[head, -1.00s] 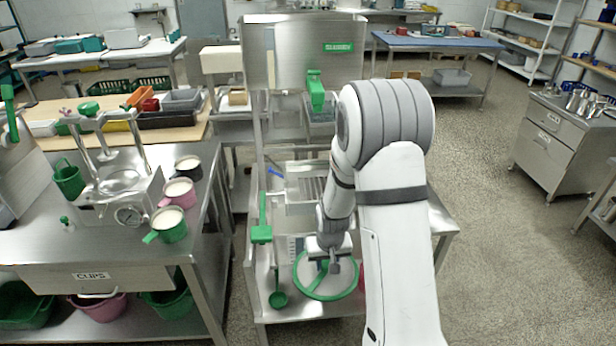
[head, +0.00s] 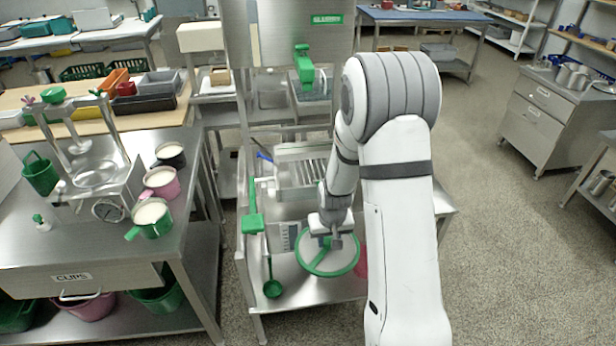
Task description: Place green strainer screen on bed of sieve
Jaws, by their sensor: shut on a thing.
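The green strainer screen (head: 345,271) is a round green rim with green cross bars, near the lower middle of the head view. My gripper (head: 327,242) is shut on its upper middle and holds it over the lower steel shelf (head: 295,297); the gap below it is hard to judge. My gripper and wrist hide part of the screen. The sieve bed (head: 290,174), a grey metal frame with slats, lies farther back and slightly left of the screen. My arm covers its right side.
A green ladle (head: 272,289) and a green-handled lever (head: 252,223) are left of the screen. A green spout (head: 304,66) hangs above the bed. The bench (head: 187,235) at left bears a green pot (head: 151,218) near its edge. Floor at right is clear.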

